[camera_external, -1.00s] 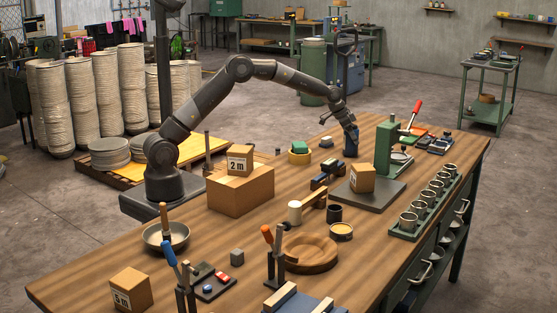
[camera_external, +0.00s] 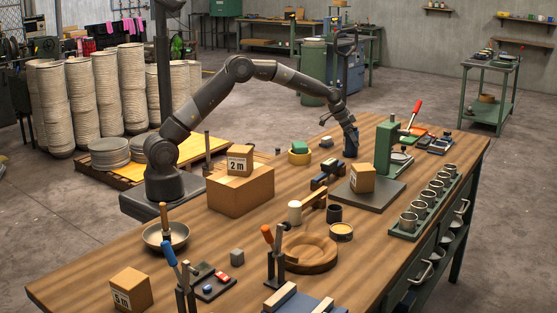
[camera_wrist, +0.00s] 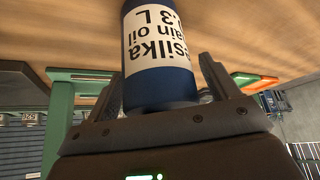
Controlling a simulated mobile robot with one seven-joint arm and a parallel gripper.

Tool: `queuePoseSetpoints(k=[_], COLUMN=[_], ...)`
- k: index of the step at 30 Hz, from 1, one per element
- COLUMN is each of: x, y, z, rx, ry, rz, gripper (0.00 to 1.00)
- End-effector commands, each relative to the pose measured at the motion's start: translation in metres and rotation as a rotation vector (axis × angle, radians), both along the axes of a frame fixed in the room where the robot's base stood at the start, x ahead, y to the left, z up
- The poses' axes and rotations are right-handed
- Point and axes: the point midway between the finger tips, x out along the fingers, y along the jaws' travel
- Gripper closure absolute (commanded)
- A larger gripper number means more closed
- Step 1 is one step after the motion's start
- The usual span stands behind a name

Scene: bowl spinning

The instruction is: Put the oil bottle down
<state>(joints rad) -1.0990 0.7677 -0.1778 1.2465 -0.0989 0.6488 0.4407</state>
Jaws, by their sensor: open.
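The oil bottle (camera_external: 351,144) is dark blue and stands upright at the far end of the wooden workbench (camera_external: 130,254), left of the green press. In the wrist view the bottle (camera_wrist: 160,85) appears upside down, with a white label reading "chain oil" and "0.3 L". My gripper (camera_external: 348,124) is at the bottle's upper part. In the wrist view my gripper (camera_wrist: 162,84) has one finger on each side of the bottle and is open around it. The bottle's base is out of the wrist frame.
The green press (camera_external: 388,146) with a red lever stands close to the right of the bottle. A dark plate (camera_external: 385,195) with a small carton lies in front.

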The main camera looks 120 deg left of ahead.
Motion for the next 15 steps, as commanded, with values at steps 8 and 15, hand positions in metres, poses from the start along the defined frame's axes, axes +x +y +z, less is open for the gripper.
queuePoseSetpoints(k=[8, 15], x=[-0.018, -0.038], y=[-0.012, -0.027], z=[0.041, 0.081], rx=[0.004, 0.003], ry=[-0.001, -0.001], rz=[0.001, 0.001], gripper=[0.19, 0.19])
